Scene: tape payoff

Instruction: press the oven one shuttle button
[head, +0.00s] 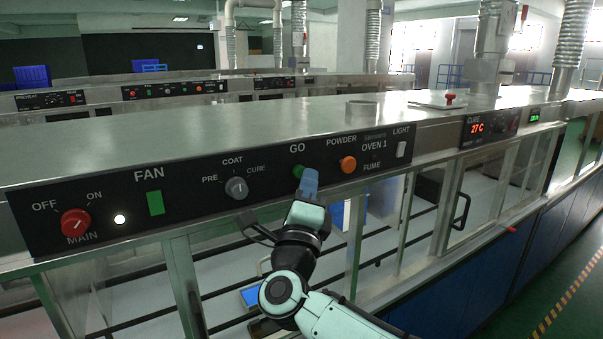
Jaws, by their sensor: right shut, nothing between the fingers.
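The oven one panel (205,187) runs along the front of the steel hood. Its green button (298,171) under the label GO shows partly; the rest is hidden behind my fingertips. My right gripper (309,180) is shut and empty, with its blue fingertips pointing up at the GO button. I cannot tell whether the tips touch the button or stop just in front of it. My left gripper is not in view.
Left of GO are a grey COAT knob (236,187), a green FAN switch (155,203) and a red MAIN knob (75,222). An orange POWDER button (348,164) and a white LIGHT switch (401,149) are to the right. Framed glass doors lie below.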

